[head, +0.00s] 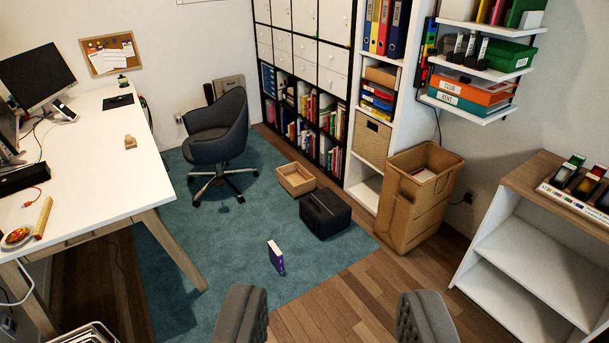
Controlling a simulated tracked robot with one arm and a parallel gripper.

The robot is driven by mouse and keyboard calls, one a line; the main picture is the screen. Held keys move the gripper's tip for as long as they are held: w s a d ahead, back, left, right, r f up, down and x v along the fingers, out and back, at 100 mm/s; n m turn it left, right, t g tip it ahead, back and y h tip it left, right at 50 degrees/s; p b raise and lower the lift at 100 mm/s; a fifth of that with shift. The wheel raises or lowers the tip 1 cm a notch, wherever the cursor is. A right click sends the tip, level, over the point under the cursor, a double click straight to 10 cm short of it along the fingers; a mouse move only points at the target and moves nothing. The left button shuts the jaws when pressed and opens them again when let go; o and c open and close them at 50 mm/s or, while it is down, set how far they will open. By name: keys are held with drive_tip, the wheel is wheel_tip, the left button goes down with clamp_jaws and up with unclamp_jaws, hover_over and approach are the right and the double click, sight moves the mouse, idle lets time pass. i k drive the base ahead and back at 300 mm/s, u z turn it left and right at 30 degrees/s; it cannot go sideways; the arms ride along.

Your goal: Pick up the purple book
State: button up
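The purple book (276,257) stands upright on the teal rug, near the rug's front right edge. Its purple cover and pale page edges show. My gripper (334,310) is in the bottom middle of the view, with its two dark grey fingers wide apart. Nothing is between the fingers except wooden floor seen beyond them. The book is ahead of the gripper and a little to the left, well apart from it.
A black box (326,213) and an open wooden box (296,179) lie beyond the book. A white desk (80,170) stands left, a swivel chair (216,135) behind. A tall cardboard box (417,195) and a low shelf (530,250) stand right. Floor around the book is clear.

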sight(276, 256)
drive_tip(key=u, duration=0.1)
drive_tip(key=i, duration=3.05)
drive_tip(key=z, duration=0.05)
